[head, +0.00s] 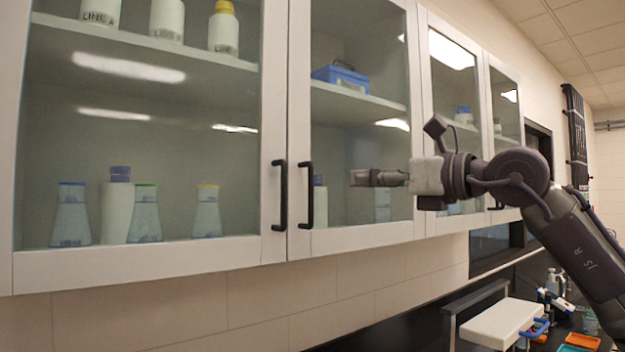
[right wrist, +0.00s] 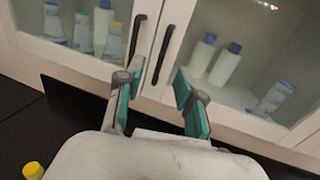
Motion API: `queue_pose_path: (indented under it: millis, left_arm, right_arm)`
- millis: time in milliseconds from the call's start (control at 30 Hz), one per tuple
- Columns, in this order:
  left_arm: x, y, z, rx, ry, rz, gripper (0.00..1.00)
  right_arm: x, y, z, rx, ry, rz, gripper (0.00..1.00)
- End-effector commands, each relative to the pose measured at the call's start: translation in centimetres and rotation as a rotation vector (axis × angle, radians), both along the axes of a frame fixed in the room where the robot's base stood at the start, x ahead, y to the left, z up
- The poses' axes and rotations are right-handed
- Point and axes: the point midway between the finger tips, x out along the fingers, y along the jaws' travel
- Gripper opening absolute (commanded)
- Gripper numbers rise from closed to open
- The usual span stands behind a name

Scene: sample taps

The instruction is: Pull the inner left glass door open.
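A white wall cabinet has several glass doors, all of which look shut. The second glass door from the left (head: 345,150) has a black vertical handle (head: 306,195) on its left edge. In the right wrist view this handle (right wrist: 163,54) shows ahead of the fingers. The leftmost glass door (head: 150,150) has its own black handle (head: 280,195) close beside it. My right gripper (head: 354,178) is in front of the second door, to the right of its handle and apart from it. In the right wrist view the fingers (right wrist: 154,88) are spread with nothing between them. My left gripper is out of view.
Behind the glass are several bottles and flasks (head: 145,215) and a blue box (head: 340,76). More glass doors (head: 455,100) continue to the right, behind my right arm. Below are a dark counter and a white device (head: 503,322). The space before the leftmost door is clear.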

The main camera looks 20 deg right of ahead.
Motion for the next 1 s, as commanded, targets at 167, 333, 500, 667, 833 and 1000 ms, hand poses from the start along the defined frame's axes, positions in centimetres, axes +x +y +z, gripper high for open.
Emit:
queue_pose_path:
  millis: [167,333,500,667,833,1000]
  left_arm:
    - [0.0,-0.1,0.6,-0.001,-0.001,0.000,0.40]
    - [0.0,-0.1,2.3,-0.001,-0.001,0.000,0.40]
    - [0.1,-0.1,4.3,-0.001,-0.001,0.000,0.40]
    - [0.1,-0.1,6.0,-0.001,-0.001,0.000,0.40]
    - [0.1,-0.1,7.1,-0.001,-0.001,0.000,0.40]
    - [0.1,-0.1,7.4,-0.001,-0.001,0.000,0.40]
  right_arm:
    - [0.6,-0.5,0.6,-0.018,0.004,-0.032,0.37]
    - [3.1,1.1,0.9,-0.017,0.006,-0.028,0.37]
    - [6.3,3.1,1.0,-0.015,0.005,-0.027,0.37]
    - [8.9,4.8,0.9,-0.015,0.004,-0.026,0.37]
    - [10.8,5.9,0.7,-0.014,0.004,-0.026,0.37]
    - [11.6,6.2,0.5,-0.014,0.002,-0.028,0.37]
